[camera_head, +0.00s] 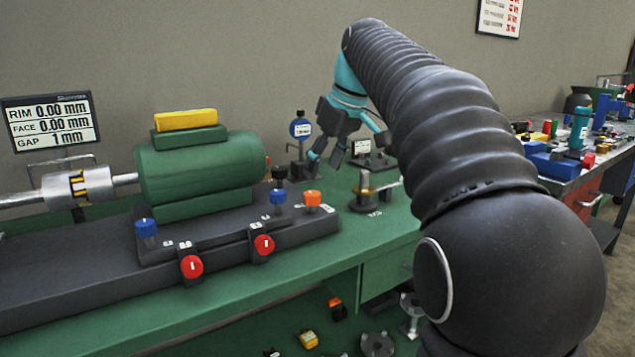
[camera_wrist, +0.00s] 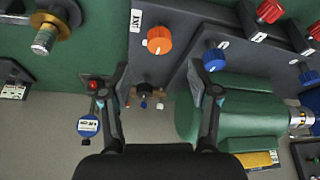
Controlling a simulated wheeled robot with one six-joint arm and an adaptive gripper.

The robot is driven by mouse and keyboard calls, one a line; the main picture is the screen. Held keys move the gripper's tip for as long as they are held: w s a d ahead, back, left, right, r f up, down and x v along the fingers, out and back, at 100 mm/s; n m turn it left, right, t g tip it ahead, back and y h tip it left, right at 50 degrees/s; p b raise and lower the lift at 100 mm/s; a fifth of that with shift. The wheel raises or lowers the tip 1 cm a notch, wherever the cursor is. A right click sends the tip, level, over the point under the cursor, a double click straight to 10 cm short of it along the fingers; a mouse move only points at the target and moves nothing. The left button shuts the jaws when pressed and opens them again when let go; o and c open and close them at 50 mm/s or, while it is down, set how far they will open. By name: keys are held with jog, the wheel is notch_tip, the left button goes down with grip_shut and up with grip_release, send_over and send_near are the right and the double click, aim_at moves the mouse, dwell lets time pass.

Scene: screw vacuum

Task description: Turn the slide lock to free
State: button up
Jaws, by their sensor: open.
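No readable name shows which control is the slide lock. An orange knob (camera_head: 312,198) with a white pointer mark sits at the right end of the dark slide base (camera_head: 330,224); it also shows in the wrist view (camera_wrist: 158,40), beside a small white label. A blue knob (camera_head: 277,196) stands to its left and shows in the wrist view (camera_wrist: 214,58). My gripper (camera_head: 340,160) is open and empty, above and behind the knobs in the head view. In the wrist view my gripper (camera_wrist: 160,82) has its fingers spread, with the orange knob beyond them, apart from both.
Red knobs (camera_head: 192,266) line the base's front. The green motor (camera_head: 195,170) stands on the base. A dial gauge (camera_head: 300,128) and a brass post (camera_head: 365,180) stand near my gripper. A cluttered second bench (camera_head: 560,167) is at right.

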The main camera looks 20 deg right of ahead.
jog(key=shift+v, duration=2.55)
jog(key=s+a+f+m+t+h, duration=0.1)
jog(key=s+f+m, duration=0.5)
jog(key=s+f, duration=2)
notch_tip(320, 180, down, 3)
jog(key=shift+a+r+m+t+h, duration=0.2)
jog(key=shift+a+m+t+h, duration=0.2)
jog(key=shift+a+h, duration=0.55)
